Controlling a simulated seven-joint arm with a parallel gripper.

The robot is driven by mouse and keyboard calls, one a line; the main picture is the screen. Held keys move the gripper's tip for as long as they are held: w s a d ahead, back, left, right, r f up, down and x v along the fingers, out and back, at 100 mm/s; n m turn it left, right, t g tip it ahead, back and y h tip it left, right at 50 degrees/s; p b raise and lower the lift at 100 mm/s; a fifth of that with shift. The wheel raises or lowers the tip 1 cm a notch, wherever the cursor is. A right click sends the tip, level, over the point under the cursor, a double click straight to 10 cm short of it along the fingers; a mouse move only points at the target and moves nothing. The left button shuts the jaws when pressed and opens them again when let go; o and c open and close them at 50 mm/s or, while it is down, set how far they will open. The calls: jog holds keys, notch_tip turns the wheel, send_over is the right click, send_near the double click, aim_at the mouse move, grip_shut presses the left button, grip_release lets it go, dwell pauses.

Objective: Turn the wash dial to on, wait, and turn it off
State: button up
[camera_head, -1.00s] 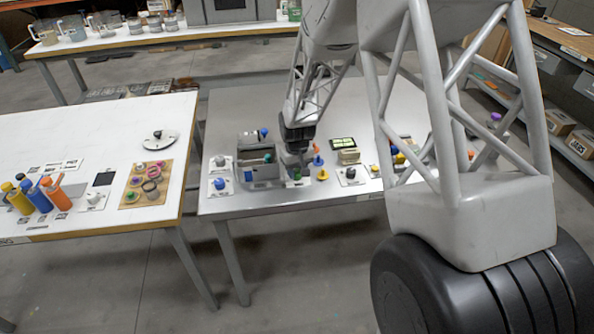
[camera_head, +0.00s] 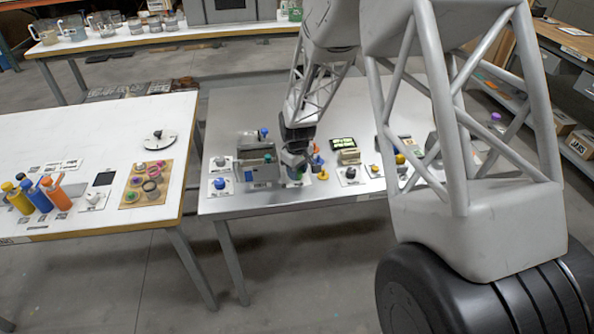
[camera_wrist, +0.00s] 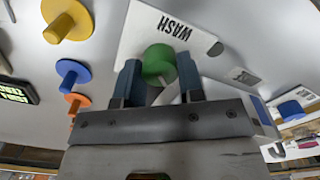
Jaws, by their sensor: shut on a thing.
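The wash dial (camera_wrist: 158,62) is a round green knob on a white plate (camera_wrist: 134,30) printed "WASH", seen in the wrist view. My gripper (camera_wrist: 158,78) has its two blue-grey fingers on either side of the green knob, shut on it. A pale pointer mark shows on the knob near the fingers. In the head view my gripper (camera_head: 296,158) is low over the steel table at the right side of a grey box-like station (camera_head: 256,160). The dial is mostly hidden there by the gripper, so its setting is hard to tell.
Yellow (camera_wrist: 68,20), blue (camera_wrist: 73,74) and orange (camera_wrist: 76,104) pegs on round bases stand beside the dial. A blue knob (camera_head: 220,183) sits at the table's left. A lit green display (camera_head: 343,144) stands behind. The table's front edge is close.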

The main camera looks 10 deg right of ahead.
jog(key=o, duration=0.9)
jog(key=shift+r, duration=0.1)
jog(key=shift+r, duration=3.75)
jog(key=shift+r, duration=0.1)
